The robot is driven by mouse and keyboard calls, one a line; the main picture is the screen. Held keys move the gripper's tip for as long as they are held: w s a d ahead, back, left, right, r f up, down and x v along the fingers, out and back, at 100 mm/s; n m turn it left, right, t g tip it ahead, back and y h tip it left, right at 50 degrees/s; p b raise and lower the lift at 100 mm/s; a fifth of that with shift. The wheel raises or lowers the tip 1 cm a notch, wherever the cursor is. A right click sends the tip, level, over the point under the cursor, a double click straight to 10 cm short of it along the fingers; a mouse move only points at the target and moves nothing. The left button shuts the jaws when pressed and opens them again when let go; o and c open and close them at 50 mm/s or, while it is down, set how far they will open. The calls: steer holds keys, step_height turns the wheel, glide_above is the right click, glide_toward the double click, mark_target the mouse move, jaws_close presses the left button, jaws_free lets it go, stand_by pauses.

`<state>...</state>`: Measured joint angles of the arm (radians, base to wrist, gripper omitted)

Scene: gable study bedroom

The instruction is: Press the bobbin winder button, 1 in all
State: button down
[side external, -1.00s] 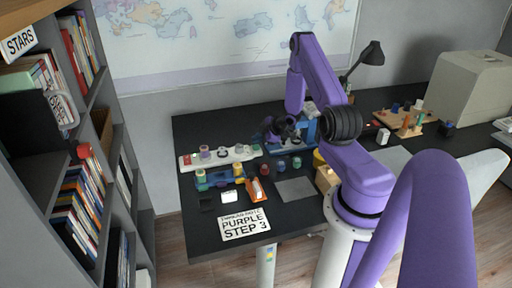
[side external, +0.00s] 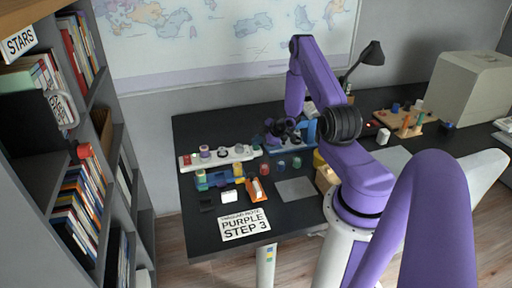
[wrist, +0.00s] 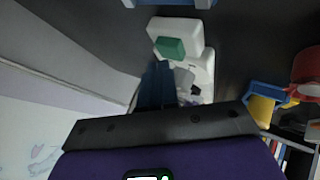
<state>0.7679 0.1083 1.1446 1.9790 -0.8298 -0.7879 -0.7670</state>
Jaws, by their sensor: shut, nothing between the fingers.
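A long white bar (side external: 205,158) with several coloured knobs and spools on top lies at the back left of the black table. A green block (wrist: 170,47) sits on a white body in the wrist view, which looks like the bar's right end. I cannot tell which part is the bobbin winder button. My gripper (side external: 278,139) is shut and empty, near the bar's right end in the side view. Its dark blue fingers (wrist: 157,86) point towards the white body in the wrist view. I cannot tell whether they touch it; part of the body is hidden behind my gripper.
A blue stand (side external: 309,132) is close to the right of my gripper. A blue and yellow rack (side external: 218,179), an orange holder (side external: 257,190) and a sign (side external: 244,224) lie in front. A wooden rack (side external: 405,122) stands right. A grey mat (side external: 296,190) lies bare.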

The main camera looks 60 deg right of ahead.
mark_target(258, 147)
steer(key=shift+f, duration=0.4)
stand_by(0.4)
stand_by(0.4)
steer(key=shift+r, duration=0.85)
steer(key=shift+r, duration=0.1)
steer(key=shift+r, duration=2.4)
